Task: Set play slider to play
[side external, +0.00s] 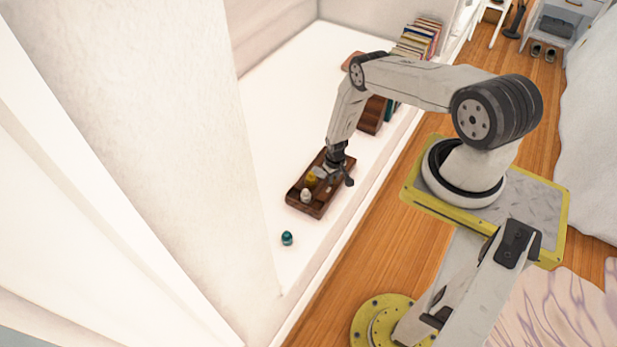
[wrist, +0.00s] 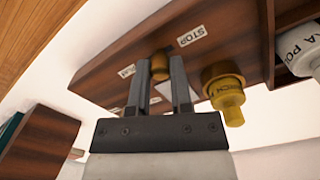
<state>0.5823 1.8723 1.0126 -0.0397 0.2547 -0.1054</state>
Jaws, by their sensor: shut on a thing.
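The play slider's small brass knob (wrist: 159,66) sits on a wooden box between a "STOP" label (wrist: 192,36) and a "PLAY" label (wrist: 127,71) in the wrist view. My gripper (wrist: 162,80) has a finger on each side of the knob and is shut on it. In the side view my gripper (side external: 341,172) is at the far end of the wooden box (side external: 313,208). The knob cannot be made out there.
A yellow knob-like piece (wrist: 223,90) and a white bottle (wrist: 301,46) stand right of my fingers. A dark wooden block (wrist: 38,143) is at lower left.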

